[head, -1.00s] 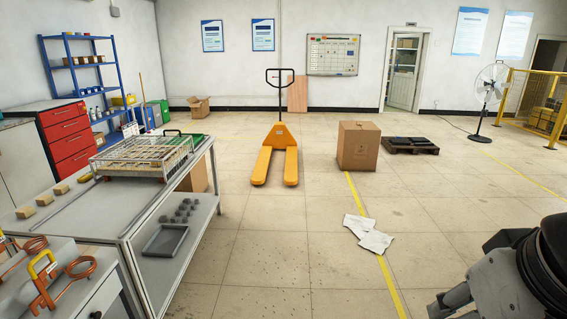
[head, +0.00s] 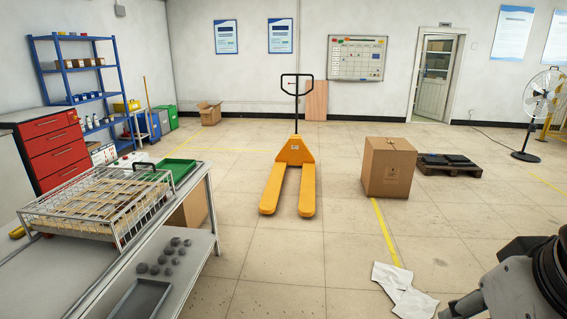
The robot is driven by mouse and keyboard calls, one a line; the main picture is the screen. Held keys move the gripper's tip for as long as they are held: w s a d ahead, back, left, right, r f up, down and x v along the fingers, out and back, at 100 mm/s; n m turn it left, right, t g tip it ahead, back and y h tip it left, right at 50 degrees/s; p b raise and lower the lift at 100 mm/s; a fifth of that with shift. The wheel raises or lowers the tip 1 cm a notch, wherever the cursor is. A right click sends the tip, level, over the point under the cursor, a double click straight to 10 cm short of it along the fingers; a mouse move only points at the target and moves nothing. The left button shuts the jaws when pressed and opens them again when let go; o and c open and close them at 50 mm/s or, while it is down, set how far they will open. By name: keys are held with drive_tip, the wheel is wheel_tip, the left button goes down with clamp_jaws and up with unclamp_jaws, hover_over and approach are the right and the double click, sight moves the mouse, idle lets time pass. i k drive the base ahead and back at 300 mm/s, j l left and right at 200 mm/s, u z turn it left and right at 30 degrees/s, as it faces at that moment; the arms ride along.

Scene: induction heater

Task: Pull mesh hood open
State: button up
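The mesh hood (head: 96,197) is a metal wire cage on the workbench at the left in the head view. It lies flat over several rows of pale blocks and looks closed. A dark handle (head: 143,166) stands at its far right corner. My arm shows only in part at the lower right corner, well apart from the hood. The fingertips of my gripper are not in view.
The bench (head: 75,267) has a lower shelf with dark lumps (head: 170,256) and a grey tray (head: 143,299). A yellow pallet jack (head: 294,165) and a cardboard box (head: 388,167) stand beyond. Paper sheets (head: 403,291) lie on the floor. The floor between is clear.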

sight(20, 210)
drive_tip(key=i+u, duration=0.2)
drive_tip(key=i, duration=0.45)
drive_tip(key=i+u, duration=0.2)
drive_tip(key=i, duration=0.4)
drive_tip(key=i+l+u, duration=0.1)
drive_tip(key=i+u, duration=0.15)
drive_tip(key=i, duration=0.4)
drive_tip(key=i+u, duration=0.3)
drive_tip(key=i, duration=0.2)
drive_tip(key=i+l+u, duration=0.3)
drive_tip(key=i, duration=0.15)
drive_tip(key=i+l+u, duration=0.25)
drive_tip(key=i, duration=0.25)
drive_tip(key=i+l+u, duration=0.3)
drive_tip(key=i, duration=0.15)
